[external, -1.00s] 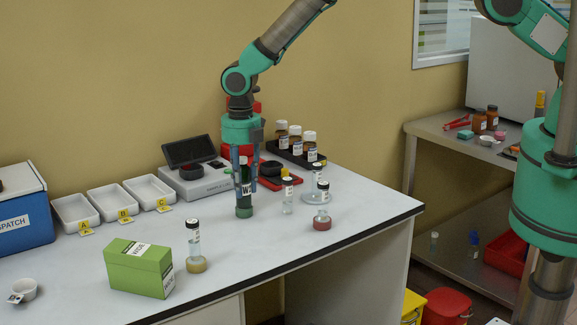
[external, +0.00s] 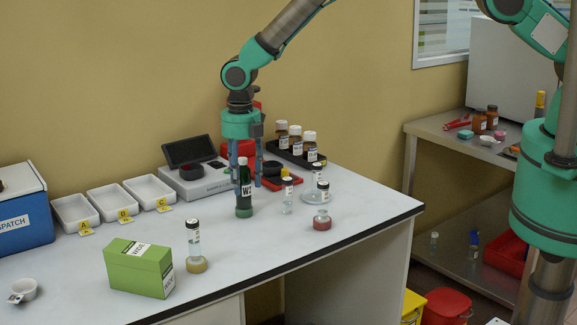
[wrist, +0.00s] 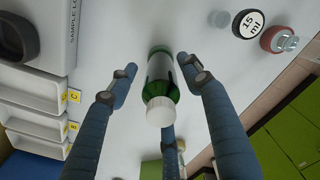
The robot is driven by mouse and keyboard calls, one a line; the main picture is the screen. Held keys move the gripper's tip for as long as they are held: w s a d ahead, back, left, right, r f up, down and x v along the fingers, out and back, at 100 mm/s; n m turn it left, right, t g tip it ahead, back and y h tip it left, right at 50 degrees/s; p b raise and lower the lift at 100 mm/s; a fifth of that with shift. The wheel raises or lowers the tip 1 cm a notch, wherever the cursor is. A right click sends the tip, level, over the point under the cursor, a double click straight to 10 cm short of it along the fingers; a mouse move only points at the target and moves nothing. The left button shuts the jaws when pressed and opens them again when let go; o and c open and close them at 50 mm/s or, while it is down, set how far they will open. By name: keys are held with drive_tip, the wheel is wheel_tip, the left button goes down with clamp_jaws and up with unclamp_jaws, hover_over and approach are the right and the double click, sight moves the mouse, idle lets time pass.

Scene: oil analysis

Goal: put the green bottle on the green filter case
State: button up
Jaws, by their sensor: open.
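The green bottle (external: 245,190) stands upright on the white bench, with a dark body, a pale label and a green foot. In the wrist view the bottle (wrist: 161,80) shows its white cap toward the camera. My gripper (external: 246,178) is open around or just behind it, fingers pointing down. In the wrist view its blue fingers (wrist: 158,68) are spread to either side of the bottle with gaps, and a third finger lies below it. The green filter case (external: 139,268), a box with white labels, sits at the front left of the bench, apart from the bottle.
A vial with a yellowish foot (external: 196,246) stands right beside the case. Small vials (external: 321,212) stand right of my gripper. A scale (external: 195,180) and white trays (external: 149,191) line the back.

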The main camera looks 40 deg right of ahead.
sight(242, 158)
wheel_tip(242, 158, up, 11)
drive_tip(key=shift+f+b, duration=0.2)
drive_tip(key=shift+b, duration=0.45)
idle(0.4)
